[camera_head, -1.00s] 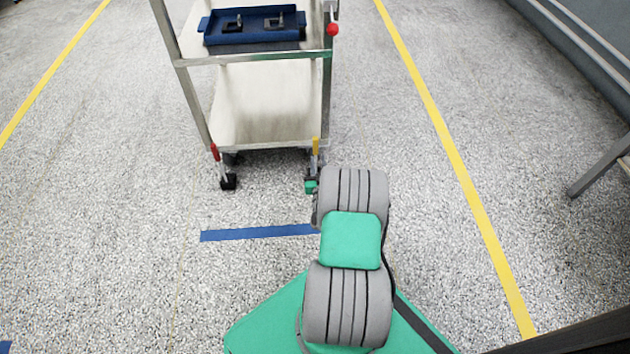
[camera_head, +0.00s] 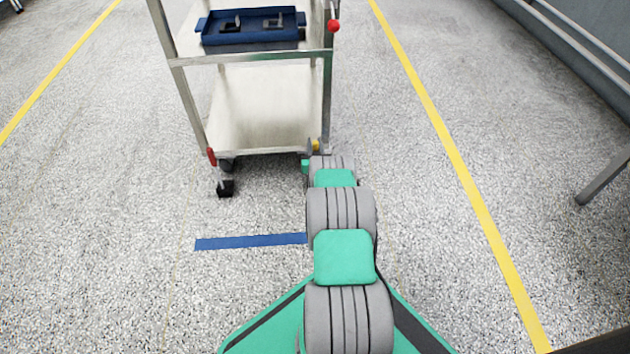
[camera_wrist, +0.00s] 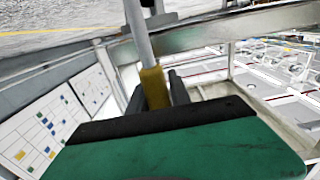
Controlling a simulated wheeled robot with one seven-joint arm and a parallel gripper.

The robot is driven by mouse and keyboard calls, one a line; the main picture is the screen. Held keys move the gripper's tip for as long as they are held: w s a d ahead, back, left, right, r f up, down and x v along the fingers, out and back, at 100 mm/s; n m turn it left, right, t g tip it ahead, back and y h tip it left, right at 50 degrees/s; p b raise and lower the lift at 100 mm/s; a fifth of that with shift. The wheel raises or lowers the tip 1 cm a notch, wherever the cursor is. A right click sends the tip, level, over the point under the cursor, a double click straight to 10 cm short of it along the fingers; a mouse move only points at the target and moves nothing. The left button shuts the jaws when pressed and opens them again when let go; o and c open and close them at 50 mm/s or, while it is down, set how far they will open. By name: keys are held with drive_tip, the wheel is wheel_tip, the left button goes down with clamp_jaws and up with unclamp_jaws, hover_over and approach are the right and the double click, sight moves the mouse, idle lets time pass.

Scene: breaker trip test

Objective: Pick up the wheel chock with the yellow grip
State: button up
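The wheel chock's yellow grip (camera_wrist: 152,86) shows in the wrist view on a grey rod that runs up out of the frame. My gripper (camera_wrist: 158,90) has its two dark fingers on either side of this grip, very close to it. Whether they press on it is not clear. In the head view the yellow grip (camera_head: 316,146) shows at the cart's lower right corner, beyond my arm. My arm hides the chock's lower part there. Another chock, with a red grip (camera_head: 212,157) and a black foot, stands at the cart's lower left corner.
The metal cart (camera_head: 262,150) stands close in front, with a blue tray (camera_head: 250,38) on its upper shelf and a red knob (camera_head: 333,26) at its right post. A blue floor strip (camera_head: 250,242) lies before it.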

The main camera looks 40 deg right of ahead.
clamp_jaws()
idle(1.1)
drive_tip(key=shift+d+r, duration=0.1)
drive_tip(key=shift+r, duration=0.1)
